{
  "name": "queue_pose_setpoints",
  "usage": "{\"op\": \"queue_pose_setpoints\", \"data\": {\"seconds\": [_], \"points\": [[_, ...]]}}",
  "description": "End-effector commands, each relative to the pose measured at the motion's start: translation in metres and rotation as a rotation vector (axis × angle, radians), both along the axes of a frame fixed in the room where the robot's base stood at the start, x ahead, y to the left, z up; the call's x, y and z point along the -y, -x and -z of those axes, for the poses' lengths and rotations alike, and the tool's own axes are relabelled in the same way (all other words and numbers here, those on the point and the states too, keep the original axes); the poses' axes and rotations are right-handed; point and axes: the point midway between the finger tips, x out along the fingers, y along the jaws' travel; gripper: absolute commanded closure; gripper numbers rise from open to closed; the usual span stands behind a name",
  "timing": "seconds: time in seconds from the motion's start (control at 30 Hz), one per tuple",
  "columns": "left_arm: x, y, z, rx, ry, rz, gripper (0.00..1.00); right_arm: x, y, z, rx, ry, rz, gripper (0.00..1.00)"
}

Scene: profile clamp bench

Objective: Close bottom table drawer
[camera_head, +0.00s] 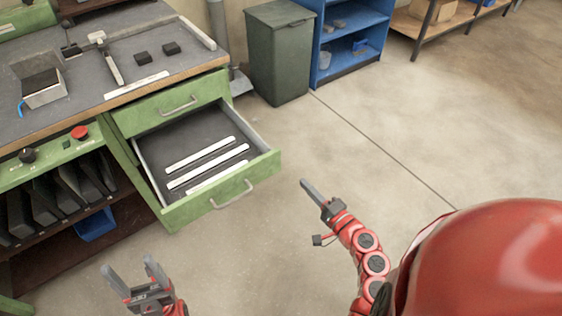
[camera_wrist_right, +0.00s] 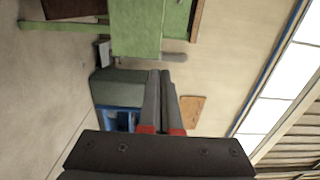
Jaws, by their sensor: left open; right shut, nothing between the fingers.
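The bottom table drawer (camera_head: 222,192) is green, with a curved metal handle (camera_head: 232,195), and stands pulled out from the bench. White strips (camera_head: 207,165) lie on its dark floor. The drawer above it (camera_head: 172,105) is shut. My left gripper (camera_head: 132,272) is open and empty, in front of the bench and below the drawer front in the picture. My right gripper (camera_head: 306,184) is shut and empty, to the right of the drawer front and apart from it. Its closed fingers also show in the right wrist view (camera_wrist_right: 160,75).
The bench top (camera_head: 75,110) holds a small box (camera_head: 42,88), two dark blocks and metal profiles. A red button (camera_head: 79,132) sits on the bench front. A green bin (camera_head: 280,60) and a blue shelf (camera_head: 345,50) stand behind. The floor right of the drawer is clear.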

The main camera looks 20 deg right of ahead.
Motion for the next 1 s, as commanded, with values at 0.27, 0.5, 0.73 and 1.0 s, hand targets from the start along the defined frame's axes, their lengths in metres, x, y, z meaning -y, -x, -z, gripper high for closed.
{"op": "queue_pose_setpoints", "data": {"seconds": [0.27,0.5,0.73,1.0], "points": [[0.0,0.0,-0.009,0.0,0.0,0.0,0.29,-0.018,-0.056,-0.002,-0.001,-0.001,-0.006,1.0],[0.0,0.0,-0.013,0.0,0.0,0.0,0.29,-0.028,-0.1,0.0,-0.003,-0.001,-0.001,1.0],[0.0,0.0,-0.015,0.0,0.0,0.0,0.29,-0.033,-0.12,0.0,-0.002,0.001,0.0,1.0],[0.0,0.0,-0.014,0.0,0.0,0.0,0.29,-0.033,-0.122,0.001,-0.003,0.001,0.002,1.0]]}}
